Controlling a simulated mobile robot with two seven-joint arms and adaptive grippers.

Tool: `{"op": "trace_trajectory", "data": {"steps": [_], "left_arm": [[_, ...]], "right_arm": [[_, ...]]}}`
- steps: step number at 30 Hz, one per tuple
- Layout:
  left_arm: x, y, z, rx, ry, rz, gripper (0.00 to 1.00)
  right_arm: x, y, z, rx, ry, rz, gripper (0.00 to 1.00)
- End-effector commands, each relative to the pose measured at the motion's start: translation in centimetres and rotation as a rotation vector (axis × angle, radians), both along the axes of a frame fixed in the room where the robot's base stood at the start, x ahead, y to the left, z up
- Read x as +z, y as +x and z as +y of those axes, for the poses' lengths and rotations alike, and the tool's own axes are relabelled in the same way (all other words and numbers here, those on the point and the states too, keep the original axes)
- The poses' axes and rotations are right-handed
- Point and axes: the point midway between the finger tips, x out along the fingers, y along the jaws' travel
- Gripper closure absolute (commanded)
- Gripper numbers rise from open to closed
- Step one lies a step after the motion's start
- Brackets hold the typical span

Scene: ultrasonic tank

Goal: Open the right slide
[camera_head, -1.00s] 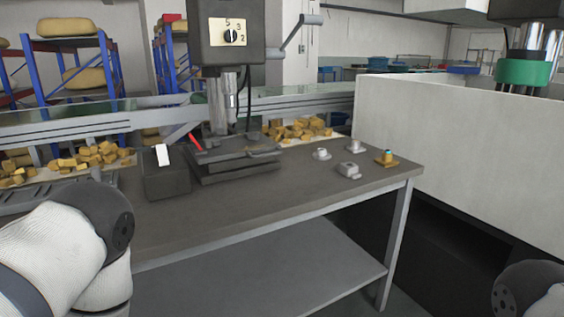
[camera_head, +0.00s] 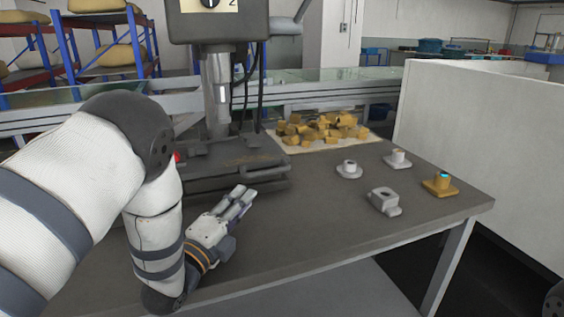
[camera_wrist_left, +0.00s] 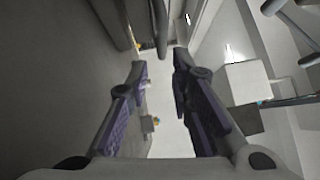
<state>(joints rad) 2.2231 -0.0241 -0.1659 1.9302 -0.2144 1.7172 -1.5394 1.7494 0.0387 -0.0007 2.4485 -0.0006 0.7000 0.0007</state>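My left gripper (camera_head: 243,194) reaches in over the dark table in front of the drill press, its fingers pointing away to the upper right. In the left wrist view the two fingers (camera_wrist_left: 160,65) stand apart with nothing between them, so it is open and empty. No part that I can clearly tell as the right slide shows; the wrist view is tilted and hard to read. My right gripper is not in view.
The drill press (camera_head: 218,85) with its dark base (camera_head: 225,165) stands behind my gripper. Small fittings, grey (camera_head: 384,201), white (camera_head: 348,169) and brass (camera_head: 440,184), stand on the table (camera_head: 310,225). Yellowish blocks (camera_head: 325,130) lie behind. A pale wall (camera_head: 480,120) rises at the right.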

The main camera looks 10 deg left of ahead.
Motion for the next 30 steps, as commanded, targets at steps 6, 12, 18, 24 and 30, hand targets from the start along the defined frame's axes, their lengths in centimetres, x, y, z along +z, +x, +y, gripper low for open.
{"op": "trace_trajectory", "data": {"steps": [6,12,18,24,30], "left_arm": [[0.2,3.0,-0.6,0.000,-0.001,-0.002,0.79],[0.6,8.0,-1.6,0.000,-0.002,0.001,0.79],[1.1,11.1,-2.2,0.000,-0.002,0.002,0.79],[1.5,11.8,-2.4,0.001,-0.001,0.001,0.79],[1.5,11.7,-2.4,0.000,-0.001,0.001,0.95]], "right_arm": [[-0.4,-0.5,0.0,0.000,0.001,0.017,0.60],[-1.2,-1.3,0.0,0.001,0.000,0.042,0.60],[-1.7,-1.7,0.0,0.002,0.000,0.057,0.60],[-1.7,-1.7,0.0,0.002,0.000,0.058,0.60],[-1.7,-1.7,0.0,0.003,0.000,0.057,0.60]]}}
